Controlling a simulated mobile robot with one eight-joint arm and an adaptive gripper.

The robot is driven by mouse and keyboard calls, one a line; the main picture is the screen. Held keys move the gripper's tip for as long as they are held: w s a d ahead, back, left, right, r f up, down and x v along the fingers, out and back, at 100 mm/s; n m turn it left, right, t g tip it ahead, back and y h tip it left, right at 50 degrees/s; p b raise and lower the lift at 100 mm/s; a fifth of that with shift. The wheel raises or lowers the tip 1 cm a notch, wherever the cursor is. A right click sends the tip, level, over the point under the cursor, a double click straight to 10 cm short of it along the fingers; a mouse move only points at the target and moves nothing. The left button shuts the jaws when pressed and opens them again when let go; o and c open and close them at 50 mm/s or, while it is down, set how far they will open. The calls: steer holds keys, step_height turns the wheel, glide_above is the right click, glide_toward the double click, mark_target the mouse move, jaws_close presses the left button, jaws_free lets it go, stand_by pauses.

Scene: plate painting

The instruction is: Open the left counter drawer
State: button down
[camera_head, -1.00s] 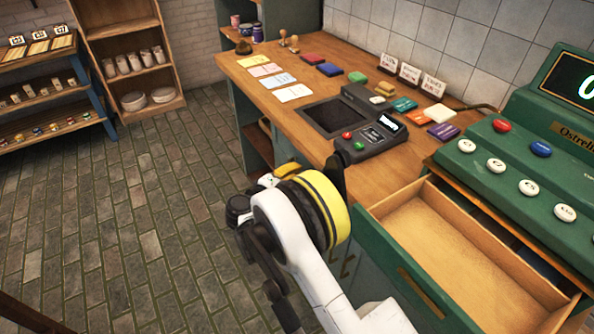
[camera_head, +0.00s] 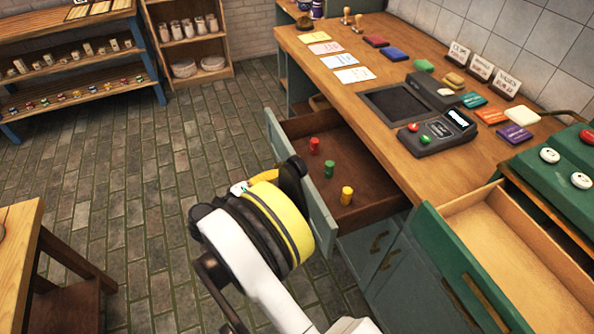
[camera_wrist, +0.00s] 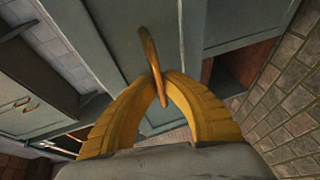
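The left counter drawer (camera_head: 352,168) stands open in the head view, pulled out from under the wooden counter. It has a pale green-grey front and a dark wooden inside. Red, green and yellow small pieces stand in it. My gripper (camera_wrist: 160,88) has its yellow fingers closed around the curved brass drawer handle (camera_wrist: 150,52) in the wrist view. The green-grey drawer front (camera_wrist: 115,35) is right beyond the fingers. In the head view my wrist is at the drawer's front and hides the handle and the fingertips.
A second drawer (camera_head: 478,222) with a green front stands open at the right, empty. The counter (camera_head: 395,140) holds a card terminal (camera_head: 436,130), cards and colored blocks. A wooden table (camera_head: 22,250) is at lower left. The tiled floor between is clear.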

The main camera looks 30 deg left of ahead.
steer(key=shift+s+a, duration=1.25)
steer(key=shift+s, duration=0.15)
steer(key=c, duration=1.5)
jaws_free()
steer(key=v, duration=1.2)
